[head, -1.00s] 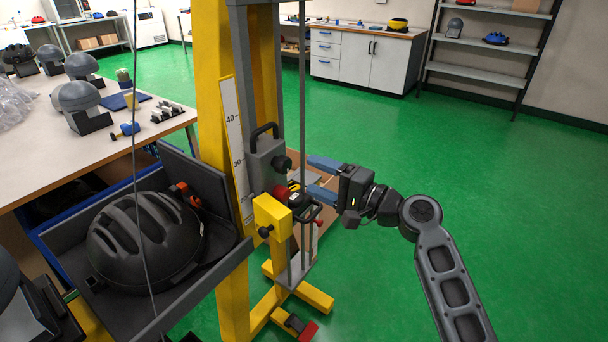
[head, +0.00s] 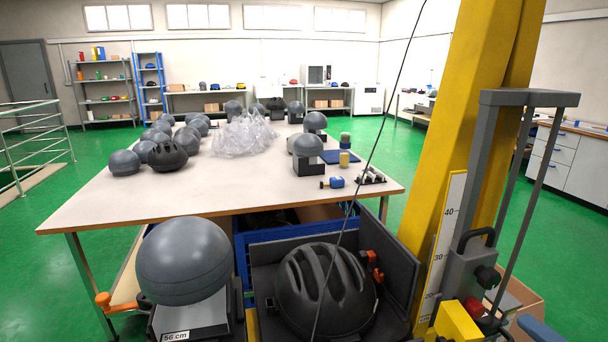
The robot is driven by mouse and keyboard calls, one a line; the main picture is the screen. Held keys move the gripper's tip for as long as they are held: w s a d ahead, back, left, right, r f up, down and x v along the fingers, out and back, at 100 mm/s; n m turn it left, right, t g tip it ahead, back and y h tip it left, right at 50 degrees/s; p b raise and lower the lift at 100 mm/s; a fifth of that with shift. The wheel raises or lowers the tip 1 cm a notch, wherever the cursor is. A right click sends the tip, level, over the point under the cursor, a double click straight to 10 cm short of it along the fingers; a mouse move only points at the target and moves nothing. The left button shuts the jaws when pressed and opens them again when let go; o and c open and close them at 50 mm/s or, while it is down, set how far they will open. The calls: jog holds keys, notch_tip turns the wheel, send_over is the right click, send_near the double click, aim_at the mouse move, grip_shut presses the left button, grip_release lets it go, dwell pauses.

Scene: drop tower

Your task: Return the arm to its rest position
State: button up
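Only a blue finger of my gripper (head: 540,329) shows, at the bottom right edge of the head view, beside the drop tower's carriage. The rest of my gripper and my arm are out of the picture, so its opening does not show. The drop tower (head: 470,130) is a yellow column with a white height scale (head: 441,245) and a grey carriage (head: 466,268) with a black handle. No held thing is visible.
A black helmet (head: 322,290) sits in a dark tray left of the tower. A grey headform (head: 184,260) stands further left. Behind is a white table (head: 230,190) with several headforms and plastic wrap. Green floor (head: 60,210) is open at the left.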

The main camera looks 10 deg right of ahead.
jog(key=s+a+f+n+g+h, duration=0.25)
jog(key=s+a+f+n, duration=0.4)
jog(key=s+a, duration=0.45)
jog(key=s+a+r+n+y, duration=0.1)
jog(key=s+a+r+n, duration=0.3)
jog(key=s, duration=0.4)
jog(key=s+a+r+n+y, duration=0.1)
jog(key=s+a+r+n, duration=0.3)
jog(key=s+a+n, duration=0.2)
jog(key=shift+s+a+y, duration=0.15)
jog(key=shift+s+y, duration=0.2)
jog(key=shift+s, duration=0.7)
